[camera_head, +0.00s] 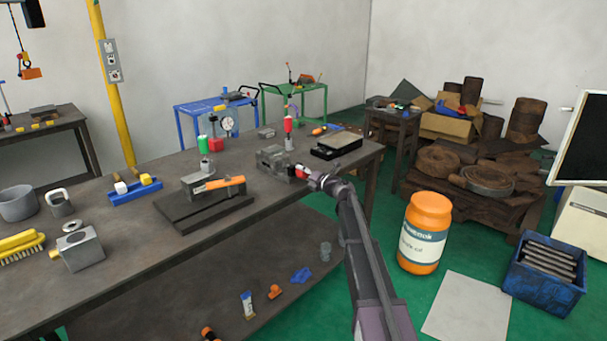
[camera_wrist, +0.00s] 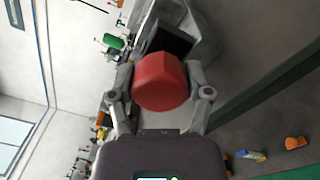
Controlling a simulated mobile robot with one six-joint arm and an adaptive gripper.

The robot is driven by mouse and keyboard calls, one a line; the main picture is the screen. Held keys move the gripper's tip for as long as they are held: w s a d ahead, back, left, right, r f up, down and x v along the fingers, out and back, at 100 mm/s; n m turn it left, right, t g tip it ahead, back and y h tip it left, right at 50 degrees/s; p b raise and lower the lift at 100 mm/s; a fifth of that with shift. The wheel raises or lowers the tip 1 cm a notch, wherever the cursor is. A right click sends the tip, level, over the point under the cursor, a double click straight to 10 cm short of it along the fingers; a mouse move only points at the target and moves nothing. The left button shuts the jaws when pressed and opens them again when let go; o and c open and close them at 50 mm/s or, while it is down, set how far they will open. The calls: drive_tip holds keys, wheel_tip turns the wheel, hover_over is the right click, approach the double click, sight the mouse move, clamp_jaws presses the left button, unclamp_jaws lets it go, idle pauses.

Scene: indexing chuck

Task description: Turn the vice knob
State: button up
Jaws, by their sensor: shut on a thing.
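The grey vice (camera_head: 272,157) stands on the workbench (camera_head: 215,218), near its right end. Its red knob (camera_head: 299,170) sticks out on the side facing my arm. My gripper (camera_head: 306,174) is at the knob, reaching in from the lower right. In the wrist view, the red knob (camera_wrist: 160,82) sits between the two fingers of my gripper (camera_wrist: 160,86), which are shut on it. The vice body (camera_wrist: 185,28) shows behind the knob and is partly hidden by it.
A block with an orange-handled tool (camera_head: 224,183) lies left of the vice. A red-topped bottle (camera_head: 288,128) stands just behind it, and a black box (camera_head: 337,145) lies to the right. An orange drum (camera_head: 425,232) stands on the floor right of my arm.

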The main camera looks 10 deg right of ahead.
drive_tip(key=shift+w, duration=0.1)
drive_tip(key=o, duration=1.1)
drive_tip(key=shift+o, duration=0.2)
drive_tip(key=v, duration=1.2)
